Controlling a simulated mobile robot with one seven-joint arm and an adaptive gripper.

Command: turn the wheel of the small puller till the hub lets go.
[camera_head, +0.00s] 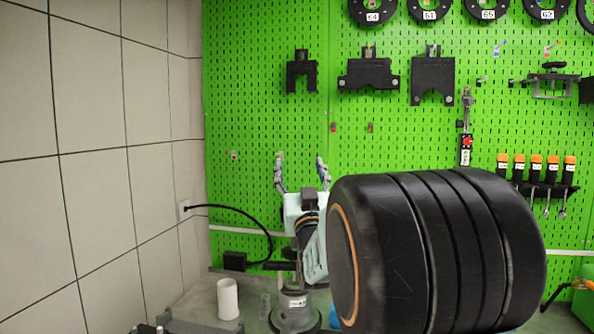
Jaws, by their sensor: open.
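My gripper (301,165) is open, with its two grey fingers pointing up and apart in front of the green pegboard. Nothing shows between the fingers. Below it, a grey upright device (295,309) with a round dark base and a white label stands on the bench. A dark horizontal bar shows just above it. I cannot tell whether this is the small puller or part of it. No wheel or hub can be made out clearly. My large black arm link with an orange ring fills the lower right and hides much of the bench.
The green pegboard (260,120) carries black brackets (433,75), a frame tool with a handle (553,84) and orange-topped tools (536,167). A white cup (228,299) stands at lower left. A black cable (255,222) runs from the tiled wall (95,120).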

